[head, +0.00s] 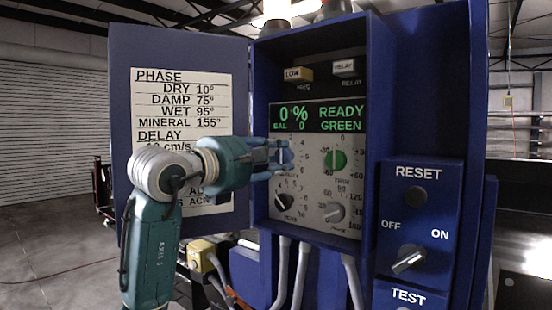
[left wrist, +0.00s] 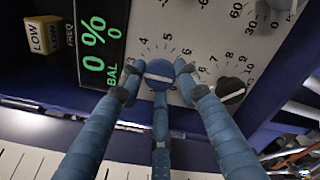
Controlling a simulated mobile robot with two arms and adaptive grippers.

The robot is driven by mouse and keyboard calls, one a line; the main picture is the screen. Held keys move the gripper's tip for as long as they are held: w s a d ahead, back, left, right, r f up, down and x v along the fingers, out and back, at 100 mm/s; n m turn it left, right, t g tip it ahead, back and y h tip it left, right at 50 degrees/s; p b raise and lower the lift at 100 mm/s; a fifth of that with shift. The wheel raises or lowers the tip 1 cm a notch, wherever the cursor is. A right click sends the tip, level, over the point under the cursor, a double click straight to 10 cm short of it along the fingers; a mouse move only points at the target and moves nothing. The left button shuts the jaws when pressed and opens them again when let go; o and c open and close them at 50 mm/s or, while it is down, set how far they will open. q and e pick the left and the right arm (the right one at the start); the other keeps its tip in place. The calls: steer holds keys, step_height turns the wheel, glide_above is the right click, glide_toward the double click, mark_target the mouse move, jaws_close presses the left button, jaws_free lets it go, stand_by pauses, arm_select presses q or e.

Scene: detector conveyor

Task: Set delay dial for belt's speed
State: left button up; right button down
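The control panel (head: 308,190) is set in an open blue cabinet. A blue dial (left wrist: 159,75) has its white pointer line nearly level in the left wrist view, with a scale showing 3 to 6 around it. My left gripper (head: 276,156) is at this dial, its three fingers around it (left wrist: 160,85). I cannot tell whether the fingertips press on it. A black dial (head: 284,201) lies below it, also in the left wrist view (left wrist: 231,92). A green dial (head: 335,160) and a grey dial (head: 334,212) are to the right. Which one is labelled delay is unreadable. My right gripper is out of view.
The display (head: 318,117) reads 0 %, BAL 0, READY GREEN. A placard (head: 178,110) on the open door lists phase angles and delay speeds; my left arm covers its lower part. A yellow LOW button (head: 298,74) is above. A RESET and OFF/ON box (head: 415,220) juts out at right.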

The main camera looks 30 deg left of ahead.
arm_select(q)
steer(key=shift+f, duration=0.1)
steer(key=shift+c, duration=0.9)
steer(key=shift+f+n, duration=0.15)
steer(key=shift+n, duration=0.25)
